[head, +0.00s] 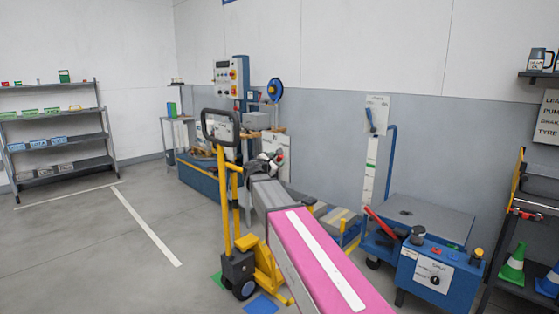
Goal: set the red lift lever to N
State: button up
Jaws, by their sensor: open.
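My arm reaches from the lower right to the yellow pallet truck (226,200), which has a black loop handle (203,124). My gripper (268,160) is small and far off, open, just right of the truck's mast. A pale plate with a letter that looks like N (271,139) shows just above it. A small red spot (281,154) beside the gripper may be part of a lever; I cannot tell. A larger red lever (381,223) slants up on the blue lift cart (430,283) at the right, apart from my gripper.
A control cabinet (232,77) and a blue workbench (205,174) stand behind the truck. Grey shelves (58,141) stand at the left. The floor at the left is clear.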

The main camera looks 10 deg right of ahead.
aim_at(278, 159)
jog(key=shift+x, duration=1.7)
grip_shut()
jog(key=shift+w, duration=0.1)
jog(key=w+n, duration=0.1)
jog(key=w+a+r+n, duration=0.1)
jog(key=n, duration=0.1)
jog(key=shift+w+a+r+g, duration=0.15)
jog(key=shift+a+r+g, duration=0.1)
jog(key=shift+a+g, duration=0.15)
jog(key=shift+w+a+r+n+g, duration=0.1)
jog(key=shift+w+a+n+g, duration=0.15)
jog(key=shift+w+a+n, duration=0.4)
jog(key=shift+w+a+r+n+g, duration=0.15)
jog(key=shift+w+a+n+g, duration=0.2)
jog(key=shift+w+n, duration=0.55)
jog(key=shift+s, duration=0.15)
